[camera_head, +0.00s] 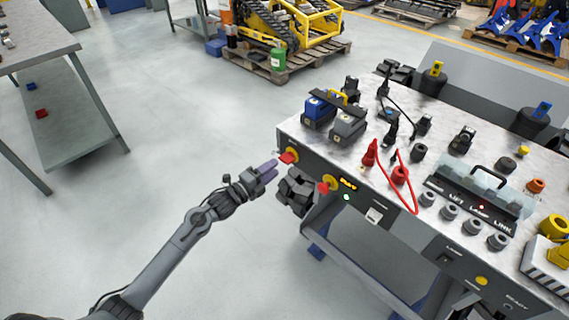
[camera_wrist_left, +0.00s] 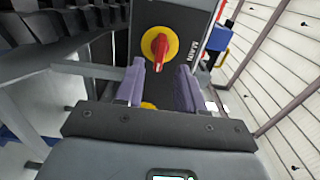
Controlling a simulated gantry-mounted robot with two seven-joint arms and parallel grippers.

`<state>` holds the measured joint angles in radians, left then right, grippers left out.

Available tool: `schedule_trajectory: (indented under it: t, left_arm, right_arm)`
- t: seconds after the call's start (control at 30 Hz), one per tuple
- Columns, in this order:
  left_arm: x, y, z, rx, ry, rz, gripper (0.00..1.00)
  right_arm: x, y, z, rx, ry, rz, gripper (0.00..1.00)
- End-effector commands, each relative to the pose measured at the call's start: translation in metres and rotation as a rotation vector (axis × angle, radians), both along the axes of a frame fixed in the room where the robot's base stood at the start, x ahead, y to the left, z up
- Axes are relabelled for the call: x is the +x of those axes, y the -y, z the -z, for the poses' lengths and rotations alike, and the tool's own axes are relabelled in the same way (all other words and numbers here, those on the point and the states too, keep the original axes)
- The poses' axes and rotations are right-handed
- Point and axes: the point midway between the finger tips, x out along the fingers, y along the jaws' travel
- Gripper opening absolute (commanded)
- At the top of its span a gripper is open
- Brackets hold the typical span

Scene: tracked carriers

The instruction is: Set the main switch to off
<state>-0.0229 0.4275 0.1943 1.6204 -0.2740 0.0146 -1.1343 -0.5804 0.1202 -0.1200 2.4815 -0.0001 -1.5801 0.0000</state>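In the left wrist view a red handle on a round yellow plate, the main switch (camera_wrist_left: 160,46), sits on a dark panel. White lettering beside it appears to read MAIN. The handle stands upright in that picture. In the head view my left gripper (camera_head: 270,170) is just left of a red-and-yellow switch (camera_head: 290,156) at the panel's left end. A second such switch (camera_head: 328,186) is further right; I cannot tell which is MAIN there. My right gripper does not show.
The workbench (camera_head: 345,160) carries a blue block (camera_head: 319,110), a grey block (camera_head: 348,125) and red cables (camera_head: 398,174). A dark blocky object (camera_head: 296,191) is below the switches. Open floor (camera_head: 170,120) lies left of the bench, with another table (camera_head: 40,42) beyond.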

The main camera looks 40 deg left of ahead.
Motion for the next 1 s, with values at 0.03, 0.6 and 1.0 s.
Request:
schedule_trajectory:
  t: [0.03,0.6,1.0]
  left_arm:
    - [0.01,0.001,0.002,-0.001,0.003,0.0,0.38]
    - [0.063,0.006,0.0,-0.001,0.0,0.0,0.38]
    - [0.064,0.006,0.0,0.0,-0.001,0.0,0.21]
  right_arm:
    - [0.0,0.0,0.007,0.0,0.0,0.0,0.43]
    - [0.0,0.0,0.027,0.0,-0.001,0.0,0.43]
    - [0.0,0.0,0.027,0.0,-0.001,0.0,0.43]
